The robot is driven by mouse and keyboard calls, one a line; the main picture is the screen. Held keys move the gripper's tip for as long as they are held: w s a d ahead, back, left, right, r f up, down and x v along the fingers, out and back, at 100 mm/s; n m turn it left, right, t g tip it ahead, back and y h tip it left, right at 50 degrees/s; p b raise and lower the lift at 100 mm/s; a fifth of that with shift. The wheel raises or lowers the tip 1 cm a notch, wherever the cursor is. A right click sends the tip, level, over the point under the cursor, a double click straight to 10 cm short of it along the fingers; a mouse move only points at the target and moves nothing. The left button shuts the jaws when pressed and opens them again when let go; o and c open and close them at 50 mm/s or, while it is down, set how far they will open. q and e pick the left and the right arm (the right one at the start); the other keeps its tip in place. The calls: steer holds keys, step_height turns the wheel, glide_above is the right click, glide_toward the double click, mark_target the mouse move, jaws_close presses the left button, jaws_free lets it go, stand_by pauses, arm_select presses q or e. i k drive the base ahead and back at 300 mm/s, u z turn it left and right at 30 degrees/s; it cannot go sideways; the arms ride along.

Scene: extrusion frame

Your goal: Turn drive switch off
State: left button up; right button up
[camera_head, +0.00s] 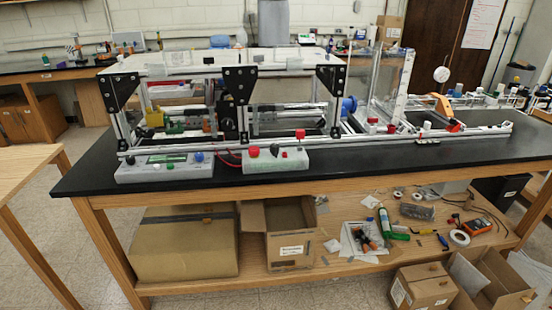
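Two grey control boxes sit along the front of the aluminium extrusion frame (330,139) on the black bench top. The left control box (140,173) has a small display, a blue knob (199,157) and small red, green and white buttons. Neither of my grippers is in view.
The black bench top (400,158) is clear at its front right. Black triangular brackets (239,84) hold a raised deck over the frame. The shelf below holds cardboard boxes (183,245), tape rolls and tools. Another wooden table (25,165) stands at the left.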

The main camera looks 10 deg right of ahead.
mark_target(274, 147)
steer(key=z, duration=0.6)
steer(key=i, duration=1.15)
steer(key=z, duration=0.65)
